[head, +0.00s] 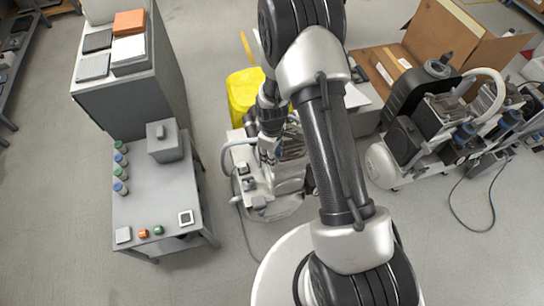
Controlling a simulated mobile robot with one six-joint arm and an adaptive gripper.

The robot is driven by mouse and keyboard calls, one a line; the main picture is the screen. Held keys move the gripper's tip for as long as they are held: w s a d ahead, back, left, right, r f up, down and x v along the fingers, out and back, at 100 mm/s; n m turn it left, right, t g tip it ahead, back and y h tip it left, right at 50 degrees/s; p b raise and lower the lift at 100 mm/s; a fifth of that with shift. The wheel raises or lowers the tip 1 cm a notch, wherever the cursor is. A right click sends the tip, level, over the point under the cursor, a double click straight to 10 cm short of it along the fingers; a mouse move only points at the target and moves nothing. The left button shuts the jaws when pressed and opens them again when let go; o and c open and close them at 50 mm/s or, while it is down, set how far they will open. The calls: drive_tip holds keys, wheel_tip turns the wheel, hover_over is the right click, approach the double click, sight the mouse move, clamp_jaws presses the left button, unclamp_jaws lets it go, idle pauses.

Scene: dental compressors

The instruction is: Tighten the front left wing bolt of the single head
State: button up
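A white compressor (288,182), apparently the single head, stands on the floor in the middle of the head view, partly covered by my arm. Its grey finned part shows just right of my gripper, and a pale hose curves at its left side. My gripper (268,157) points down over the compressor's upper part. I cannot tell whether it touches anything or whether its fingers are open or shut. The front left wing bolt cannot be made out; it is too small or hidden by my gripper.
A grey table (150,200) with bottles, a grey box and small buttons stands left, beside a tall cabinet (135,85). A yellow bin (243,90) stands behind the compressor. A larger compressor (400,140) and a cardboard box (425,50) are at right. Floor is clear at the lower left.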

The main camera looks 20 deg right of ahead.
drive_tip(key=shift+f, duration=0.3)
drive_tip(key=shift+c, duration=0.4)
clamp_jaws()
